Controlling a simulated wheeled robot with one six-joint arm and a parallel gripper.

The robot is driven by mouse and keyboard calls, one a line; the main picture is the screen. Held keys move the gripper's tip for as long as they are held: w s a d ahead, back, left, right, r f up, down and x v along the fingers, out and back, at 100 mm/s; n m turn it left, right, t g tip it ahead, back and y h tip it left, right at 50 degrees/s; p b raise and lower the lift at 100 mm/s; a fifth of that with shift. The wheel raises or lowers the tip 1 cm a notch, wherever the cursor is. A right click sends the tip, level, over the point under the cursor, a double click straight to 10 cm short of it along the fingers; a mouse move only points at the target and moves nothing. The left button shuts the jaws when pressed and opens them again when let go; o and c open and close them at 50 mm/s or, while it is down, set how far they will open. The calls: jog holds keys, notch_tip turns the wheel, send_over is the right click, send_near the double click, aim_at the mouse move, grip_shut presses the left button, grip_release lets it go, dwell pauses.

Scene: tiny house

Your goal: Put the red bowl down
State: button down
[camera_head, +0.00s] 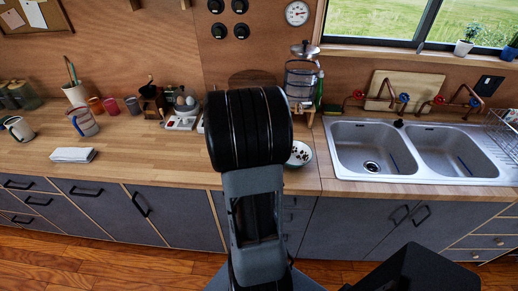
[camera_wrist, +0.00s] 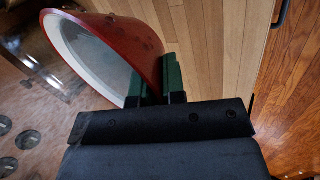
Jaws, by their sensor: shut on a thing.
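The red bowl (camera_wrist: 128,32) is in the upper left of the wrist view, red outside and white inside. It is tilted on its side in that picture, with its opening to the left. My gripper (camera_wrist: 156,84) has green fingertips shut on the rim of the bowl. In the head view my arm hides both the gripper and the red bowl. The wooden counter (camera_head: 115,152) runs across the head view, and it also shows in the wrist view (camera_wrist: 205,45). I cannot tell whether the bowl touches the counter.
A pale bowl with dark bits (camera_head: 299,154) stands on the counter just right of my arm. An egg holder (camera_head: 183,112) and a glass jar (camera_head: 301,80) stand behind. The double sink (camera_head: 415,148) is right.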

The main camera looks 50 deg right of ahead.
jog(key=w+f+b, duration=0.1)
jog(key=w+f, duration=0.1)
jog(key=w+a+f, duration=0.1)
jog(key=w+f, duration=0.2)
jog(key=shift+f+b, duration=0.35)
jog(key=shift+b, duration=0.05)
jog(key=shift+w+a+f+b, duration=0.15)
jog(key=shift+f+b, duration=0.1)
jog(key=shift+f, duration=0.6)
jog(key=shift+w+d+f+b, duration=0.1)
jog(key=shift+f+b, duration=0.1)
jog(key=shift+f, duration=0.65)
jog(key=shift+f, duration=0.2)
jog(key=c, duration=1.2)
grip_release()
jog(key=shift+a, duration=0.1)
